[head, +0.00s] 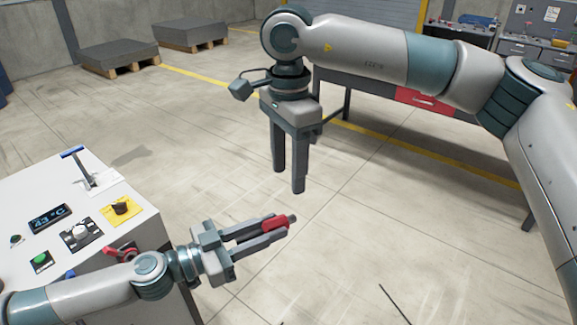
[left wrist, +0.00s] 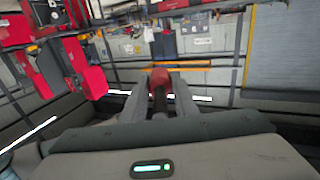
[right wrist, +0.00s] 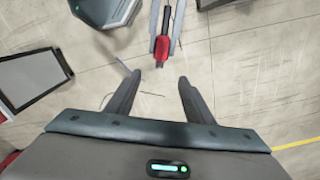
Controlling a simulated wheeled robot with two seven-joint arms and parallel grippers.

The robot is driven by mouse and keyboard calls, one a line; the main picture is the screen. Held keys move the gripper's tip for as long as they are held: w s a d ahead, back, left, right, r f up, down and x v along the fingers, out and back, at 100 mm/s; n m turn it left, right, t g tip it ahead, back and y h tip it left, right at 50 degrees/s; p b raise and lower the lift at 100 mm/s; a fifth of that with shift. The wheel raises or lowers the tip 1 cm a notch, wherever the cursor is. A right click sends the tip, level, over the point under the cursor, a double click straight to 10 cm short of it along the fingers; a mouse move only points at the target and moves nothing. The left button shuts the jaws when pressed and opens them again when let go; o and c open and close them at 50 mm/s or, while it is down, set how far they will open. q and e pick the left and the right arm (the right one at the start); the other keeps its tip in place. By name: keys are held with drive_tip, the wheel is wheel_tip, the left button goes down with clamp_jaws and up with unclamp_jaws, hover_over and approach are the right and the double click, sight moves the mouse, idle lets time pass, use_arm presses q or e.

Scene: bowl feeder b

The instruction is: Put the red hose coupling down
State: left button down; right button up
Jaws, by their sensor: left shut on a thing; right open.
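The red hose coupling (head: 274,223) has a red body and a dark end. My left gripper (head: 272,232) is shut on it and holds it out over the floor, to the right of the white control cabinet. In the left wrist view the coupling (left wrist: 159,84) shows end-on between the fingers. In the right wrist view the coupling (right wrist: 162,48) shows at the top, beyond the fingertips. My right gripper (head: 289,188) is open and empty, pointing down above and beyond the coupling, apart from it. Its two fingers (right wrist: 158,80) show apart in the right wrist view.
The white control cabinet (head: 150,232) at the left carries a display, knobs, a green button and a blue-topped lever (head: 75,153). A workbench (head: 350,85) with a red drawer stands behind my right arm. Pallets with grey blocks (head: 105,54) stand far back. The middle floor is clear.

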sight(288, 217)
idle(0.4)
drive_tip(key=shift+f, duration=6)
drive_tip(key=c, duration=1)
use_arm(q)
drive_tip(key=c, duration=1.3)
unclamp_jaws()
drive_tip(key=shift+c, duration=0.2)
use_arm(e)
drive_tip(key=shift+c, duration=0.8)
use_arm(q)
drive_tip(key=shift+a, duration=0.15)
drive_tip(key=v, duration=1.1)
drive_tip(key=shift+s+a, duration=0.2)
drive_tip(key=shift+a, duration=0.15)
